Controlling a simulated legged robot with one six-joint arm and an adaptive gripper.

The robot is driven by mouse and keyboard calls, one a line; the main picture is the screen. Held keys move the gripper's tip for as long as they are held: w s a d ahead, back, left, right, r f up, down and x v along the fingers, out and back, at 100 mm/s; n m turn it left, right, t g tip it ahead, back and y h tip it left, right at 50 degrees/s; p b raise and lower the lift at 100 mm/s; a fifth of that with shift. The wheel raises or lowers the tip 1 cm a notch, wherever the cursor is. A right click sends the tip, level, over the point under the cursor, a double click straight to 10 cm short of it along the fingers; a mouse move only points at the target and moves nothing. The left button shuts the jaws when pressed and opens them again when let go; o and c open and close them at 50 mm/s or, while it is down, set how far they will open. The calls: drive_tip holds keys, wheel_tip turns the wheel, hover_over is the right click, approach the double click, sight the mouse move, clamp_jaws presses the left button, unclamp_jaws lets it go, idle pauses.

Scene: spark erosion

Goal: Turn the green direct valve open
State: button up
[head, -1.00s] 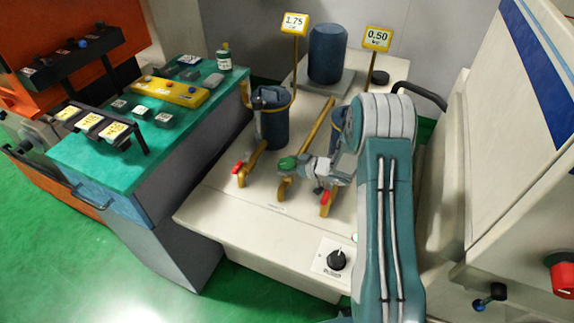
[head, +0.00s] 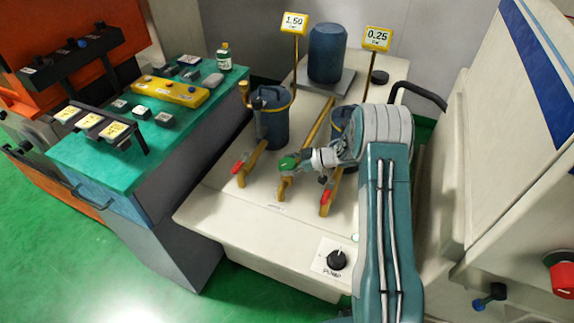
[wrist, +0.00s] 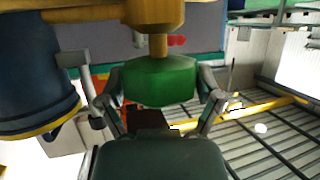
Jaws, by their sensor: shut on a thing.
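The green valve (head: 288,163) sits on the middle yellow pipe (head: 286,189) on the pale bench. In the wrist view the green valve knob (wrist: 160,80) is large and central, on a yellow stem. My gripper (head: 298,160) reaches it from the right. Its two grey fingers lie on either side of the green knob in the wrist view and are shut on it. The fingers hide part of the valve in the head view, and I cannot tell its exact turn angle.
Red-handled valves stand left (head: 238,168) and right (head: 326,197) of the green one. A blue pot (head: 270,128) stands behind the left pipe. Two yellow displays read 1.50 (head: 294,23) and 0.25 (head: 377,38). A black pump knob (head: 336,260) is at the front.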

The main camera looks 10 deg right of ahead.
drive_tip(key=o, duration=0.9)
drive_tip(key=shift+t, duration=0.3)
